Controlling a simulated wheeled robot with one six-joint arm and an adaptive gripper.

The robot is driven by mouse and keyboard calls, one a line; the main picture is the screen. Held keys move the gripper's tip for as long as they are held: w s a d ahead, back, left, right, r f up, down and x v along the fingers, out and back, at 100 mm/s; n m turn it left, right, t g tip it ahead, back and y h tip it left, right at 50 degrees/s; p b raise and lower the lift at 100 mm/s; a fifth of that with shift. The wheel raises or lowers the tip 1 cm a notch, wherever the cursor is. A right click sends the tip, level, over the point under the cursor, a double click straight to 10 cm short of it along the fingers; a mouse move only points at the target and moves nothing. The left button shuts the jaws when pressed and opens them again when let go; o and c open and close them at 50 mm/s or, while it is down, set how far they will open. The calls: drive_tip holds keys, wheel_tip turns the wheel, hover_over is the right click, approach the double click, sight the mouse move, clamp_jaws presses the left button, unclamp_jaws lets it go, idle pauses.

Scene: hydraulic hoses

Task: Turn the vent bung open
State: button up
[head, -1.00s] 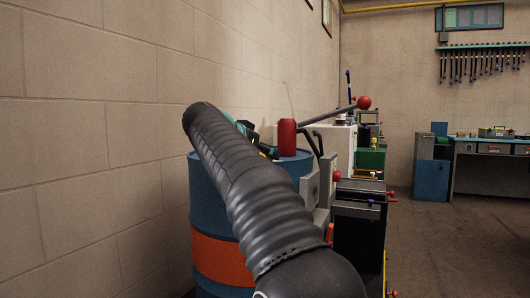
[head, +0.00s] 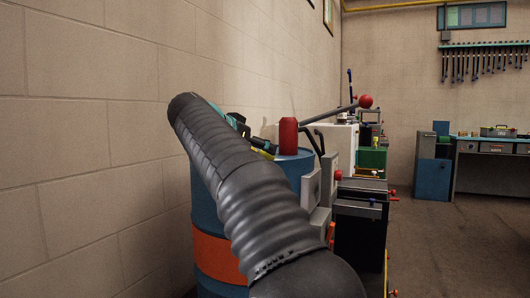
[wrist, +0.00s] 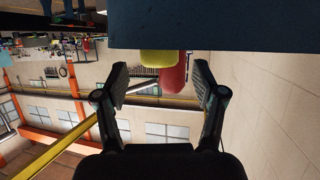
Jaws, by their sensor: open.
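The blue drum (head: 295,166) stands by the wall, partly hidden behind my arm. A small yellow piece, probably the vent bung, is on the drum top; in the wrist view the yellow piece (wrist: 158,58) shows against the drum (wrist: 225,28), which appears upside down. My gripper (wrist: 162,75) is open and empty, with its fingertips either side of the yellow piece in the picture. I cannot tell how far apart they are in depth. In the head view my arm hides most of the gripper. How the bung is turned does not show.
A red can (head: 289,136) stands on the drum beside the yellow piece; it also shows in the wrist view (wrist: 174,74). A red-knobbed lever (head: 365,101) and machines stand behind. The block wall (head: 90,150) is close on the left. Floor at right is clear.

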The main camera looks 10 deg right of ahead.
drive_tip(key=v, duration=0.8)
drive_tip(key=s+d+f+n+g+y, duration=0.2)
drive_tip(key=s+d+f+n+y, duration=0.45)
drive_tip(key=s+f, duration=0.65)
drive_tip(key=s+d+f+n+y, duration=0.1)
drive_tip(key=s+f+y, duration=0.1)
drive_tip(key=s+f, duration=0.8)
drive_tip(key=s+d+f+n+g+y, duration=0.1)
drive_tip(key=s+f+n+y, duration=0.1)
drive_tip(key=s+f, duration=0.8)
wheel_tip(320, 180, down, 6)
drive_tip(key=shift+s+f, duration=0.1)
drive_tip(key=shift+s, duration=0.2)
drive_tip(key=shift+n, duration=0.25)
